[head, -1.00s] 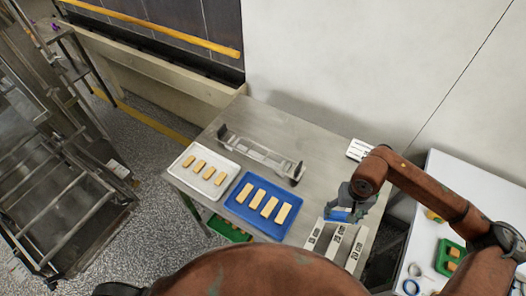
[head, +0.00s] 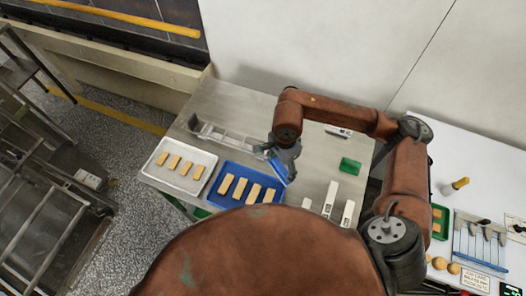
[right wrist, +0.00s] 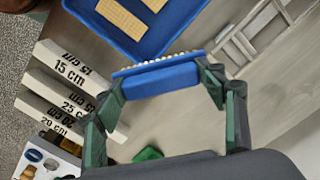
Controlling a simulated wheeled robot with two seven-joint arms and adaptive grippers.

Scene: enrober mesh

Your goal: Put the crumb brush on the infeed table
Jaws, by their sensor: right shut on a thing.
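The crumb brush (right wrist: 158,79) has a blue back and pale bristles. My right gripper (right wrist: 162,75) is shut on it. In the head view, the brush (head: 279,172) hangs under my right gripper (head: 277,153), by the upper right corner of the blue tray. It appears held above the steel table, which I take to be the infeed table (head: 235,105); the exact gap is hard to tell. My left gripper is not in view.
A white tray (head: 151,174) and the blue tray (head: 226,166) hold bars. A metal rack (head: 218,137) lies behind them. Labelled length blocks (head: 330,198) and a green piece (head: 350,166) are to the right. A white side table (head: 455,165) carries tools. Bare steel shows towards the wall.

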